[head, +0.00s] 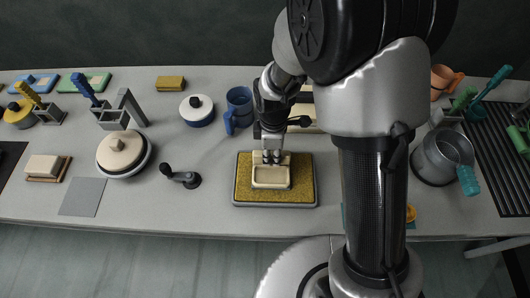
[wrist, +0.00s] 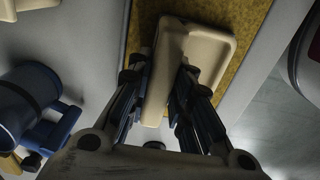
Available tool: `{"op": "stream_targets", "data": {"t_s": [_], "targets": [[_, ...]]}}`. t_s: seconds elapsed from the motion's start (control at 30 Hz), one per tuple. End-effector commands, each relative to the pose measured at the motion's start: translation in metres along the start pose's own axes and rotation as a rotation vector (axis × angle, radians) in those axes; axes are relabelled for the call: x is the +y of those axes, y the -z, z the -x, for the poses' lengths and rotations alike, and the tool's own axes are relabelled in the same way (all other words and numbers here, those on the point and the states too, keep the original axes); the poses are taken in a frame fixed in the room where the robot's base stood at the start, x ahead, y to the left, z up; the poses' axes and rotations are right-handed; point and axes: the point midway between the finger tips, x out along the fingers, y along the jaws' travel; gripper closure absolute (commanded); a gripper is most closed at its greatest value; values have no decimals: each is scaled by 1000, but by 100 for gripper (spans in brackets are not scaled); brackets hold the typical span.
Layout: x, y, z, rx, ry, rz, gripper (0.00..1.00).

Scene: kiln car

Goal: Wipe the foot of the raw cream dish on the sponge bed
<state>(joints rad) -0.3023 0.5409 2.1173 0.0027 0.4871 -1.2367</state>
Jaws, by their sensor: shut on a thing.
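The raw cream dish (head: 271,177) is a small rectangular dish with a raised rim. It is at the sponge bed (head: 244,188), a yellow-brown pad in a grey tray on the counter. My gripper (head: 271,157) comes down at the dish's back edge and is shut on it. In the wrist view the dish (wrist: 203,48) sits between my two fingers (wrist: 160,95), over the sponge bed (wrist: 255,55). I cannot tell whether its foot touches the sponge, as the underside is hidden.
A blue mug (head: 239,104) stands behind and left of the bed, and a dark crank handle (head: 182,177) to its left. A round cream lidded pot (head: 122,152) is farther left. A grey metal jug (head: 440,157) stands at the right. Bare counter lies in front-left of the bed.

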Motion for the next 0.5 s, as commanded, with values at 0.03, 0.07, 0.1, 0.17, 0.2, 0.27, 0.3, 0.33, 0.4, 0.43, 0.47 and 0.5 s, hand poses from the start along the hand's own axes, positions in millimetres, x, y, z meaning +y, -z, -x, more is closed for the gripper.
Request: {"op": "stream_targets", "data": {"t_s": [0.03, 0.07, 0.1, 0.17, 0.2, 0.27, 0.3, 0.33, 0.4, 0.43, 0.47, 0.5], "targets": [[0, -4, 0, 0, 0, -2, 100], [0, -6, 0, 0, 0, -2, 100], [0, -9, 0, 0, 0, -2, 100], [0, -13, 0, 0, 0, -2, 100], [0, -16, 0, 0, 0, -1, 100], [0, -20, 0, 0, -1, -2, 100], [0, -23, 0, 0, -1, -2, 100], [0, -25, 0, 0, -1, -2, 100], [0, -29, 0, 0, -1, -1, 100], [0, -32, 0, 0, -1, -2, 100], [0, -34, 0, 0, -1, -2, 100], [0, -37, 0, 0, -1, -2, 100]]}}
